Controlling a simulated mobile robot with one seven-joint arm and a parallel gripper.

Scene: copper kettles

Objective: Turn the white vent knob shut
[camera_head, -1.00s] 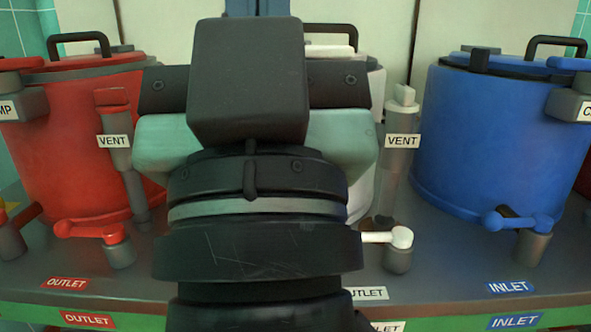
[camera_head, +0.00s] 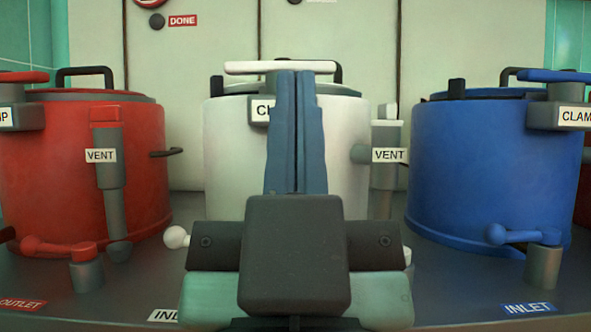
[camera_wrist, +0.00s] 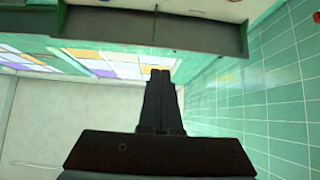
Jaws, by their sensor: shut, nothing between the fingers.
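The white vent knob (camera_head: 391,112) sits on top of a grey post labelled VENT (camera_head: 389,155), at the right side of the white kettle (camera_head: 227,160) in the head view. My gripper (camera_head: 297,75) is upright in front of the white kettle, its blue-grey fingers together and empty. It stands left of the white vent knob and apart from it in the picture. The fingers cover part of the kettle's clamp label. In the wrist view my shut fingers (camera_wrist: 160,75) point up, and neither the vent knob nor the kettle can be made out there.
The red kettle (camera_head: 50,180) with its own red vent knob (camera_head: 106,114) stands left. The blue kettle (camera_head: 480,170) stands right. A white lever end (camera_head: 177,237) shows beside my wrist. Green tiles (camera_wrist: 285,80) fill the right of the wrist view.

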